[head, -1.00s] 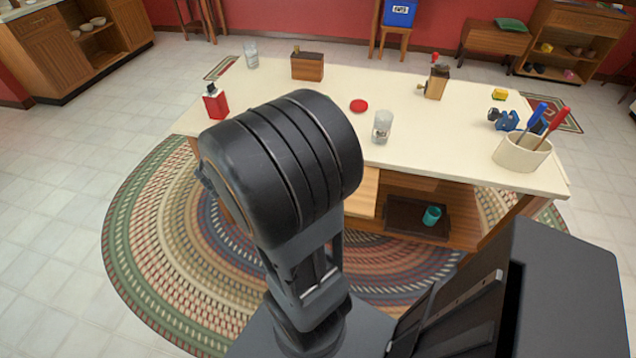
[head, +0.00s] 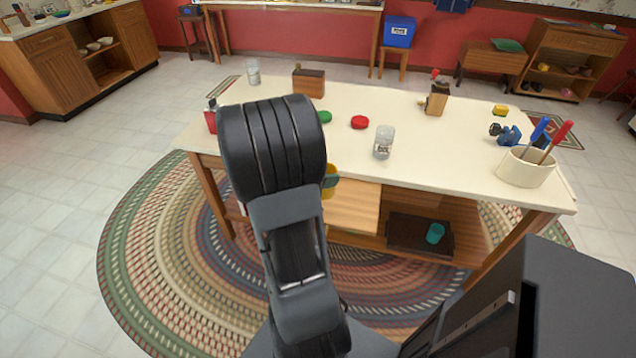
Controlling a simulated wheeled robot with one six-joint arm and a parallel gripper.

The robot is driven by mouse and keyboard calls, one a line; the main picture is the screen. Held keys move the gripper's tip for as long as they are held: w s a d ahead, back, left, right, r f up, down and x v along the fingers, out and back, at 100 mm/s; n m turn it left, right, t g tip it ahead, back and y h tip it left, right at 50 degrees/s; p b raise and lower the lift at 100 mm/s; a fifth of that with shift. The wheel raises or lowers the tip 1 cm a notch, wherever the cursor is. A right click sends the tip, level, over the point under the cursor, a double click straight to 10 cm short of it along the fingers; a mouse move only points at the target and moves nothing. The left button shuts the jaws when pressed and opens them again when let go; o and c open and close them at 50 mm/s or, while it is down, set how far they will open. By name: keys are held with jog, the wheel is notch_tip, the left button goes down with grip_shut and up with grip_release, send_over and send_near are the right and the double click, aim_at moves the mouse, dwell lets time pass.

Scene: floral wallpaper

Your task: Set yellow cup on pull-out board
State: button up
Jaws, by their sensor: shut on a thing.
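The yellow cup (head: 328,190) shows as a sliver just right of my arm, in front of the table's near edge. My gripper (head: 331,181) is mostly hidden behind my arm; a small dark part of it shows against the cup, and it is shut on the cup. The pull-out board (head: 355,208) is a light wooden slab sticking out below the tabletop, just right of the cup. The cup is beside or over the board's left end; I cannot tell whether they touch.
The cream table (head: 440,160) holds a glass jar (head: 384,142), a red lid (head: 360,122), a green lid (head: 325,117) and a utensil crock (head: 525,167). Below, a dark tray (head: 408,232) holds a teal cup (head: 435,233). The board's visible top is clear.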

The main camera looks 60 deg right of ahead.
jog(key=shift+w+d+f+b, duration=0.2)
jog(key=shift+w+d+f, duration=0.45)
jog(key=shift+f, duration=0.85)
jog(key=shift+w+d+f+b, duration=0.2)
jog(key=shift+w+d+f, duration=0.45)
jog(key=shift+f, duration=0.9)
jog(key=shift+w+d+f+b, duration=0.2)
jog(key=shift+w+d+f, duration=0.45)
jog(key=shift+f, duration=0.85)
jog(key=shift+a, duration=0.1)
jog(key=shift+f, duration=0.3)
jog(key=o, duration=1)
jog(key=shift+r, duration=0.1)
